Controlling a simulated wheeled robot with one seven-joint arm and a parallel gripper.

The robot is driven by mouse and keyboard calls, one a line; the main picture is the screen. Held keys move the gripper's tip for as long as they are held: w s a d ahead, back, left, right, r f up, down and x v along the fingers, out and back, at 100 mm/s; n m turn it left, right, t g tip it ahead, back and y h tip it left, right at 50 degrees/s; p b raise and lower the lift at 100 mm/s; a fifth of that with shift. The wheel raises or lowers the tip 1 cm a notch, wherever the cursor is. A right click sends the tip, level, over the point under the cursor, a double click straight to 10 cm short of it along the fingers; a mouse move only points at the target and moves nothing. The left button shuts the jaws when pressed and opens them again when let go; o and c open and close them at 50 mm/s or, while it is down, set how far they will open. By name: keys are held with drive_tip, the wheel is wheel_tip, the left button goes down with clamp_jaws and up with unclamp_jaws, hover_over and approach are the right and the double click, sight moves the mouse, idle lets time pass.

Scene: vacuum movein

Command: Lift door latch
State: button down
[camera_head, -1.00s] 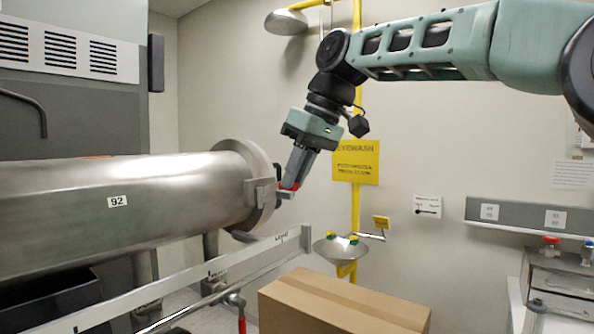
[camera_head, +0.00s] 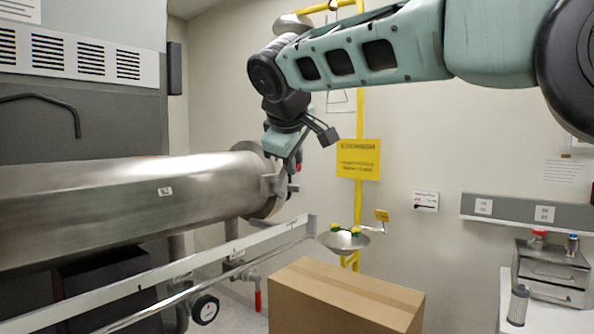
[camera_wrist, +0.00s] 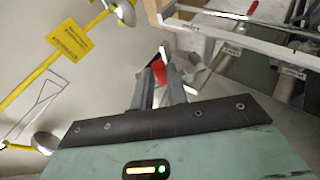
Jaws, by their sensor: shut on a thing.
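The door latch (camera_head: 273,186) is a grey metal bracket on the flanged end of a long steel cylinder (camera_head: 120,195), left of centre in the head view. My gripper (camera_head: 294,163) reaches down to it from above, its fingers close to the flange. In the wrist view my gripper (camera_wrist: 165,78) has its two fingers around a small red-and-metal part, which I take for the latch handle. The exact contact is small and partly hidden by the fingers.
A cardboard box (camera_head: 345,295) stands below, right of a white rail (camera_head: 170,275). A steel eyewash bowl (camera_head: 344,241) on a yellow pipe stands behind. A yellow sign (camera_head: 358,159) hangs by the wall. A counter with a metal drawer unit (camera_head: 552,275) is at right.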

drive_tip(key=s+t+h+b, duration=0.1)
drive_tip(key=t+b, duration=0.1)
drive_tip(key=b, duration=0.2)
drive_tip(key=s+a+n+t+h+b, duration=0.1)
drive_tip(key=t+b, duration=0.1)
drive_tip(key=b, duration=0.3)
drive_tip(key=a+f+n+t+h+b, duration=0.1)
drive_tip(key=t+b, duration=0.1)
drive_tip(key=b, duration=0.3)
drive_tip(key=shift+s+a+t, duration=0.15)
drive_tip(key=shift+s+t, duration=0.25)
drive_tip(key=shift+b, duration=0.35)
drive_tip(key=c, duration=1.4)
unclamp_jaws()
drive_tip(key=shift+s+a, duration=0.15)
drive_tip(key=b+v, duration=0.3)
drive_tip(key=v, duration=1.4)
drive_tip(key=shift+s+a+f+b, duration=0.1)
drive_tip(key=shift+a+f+b, duration=0.1)
drive_tip(key=shift+b, duration=0.15)
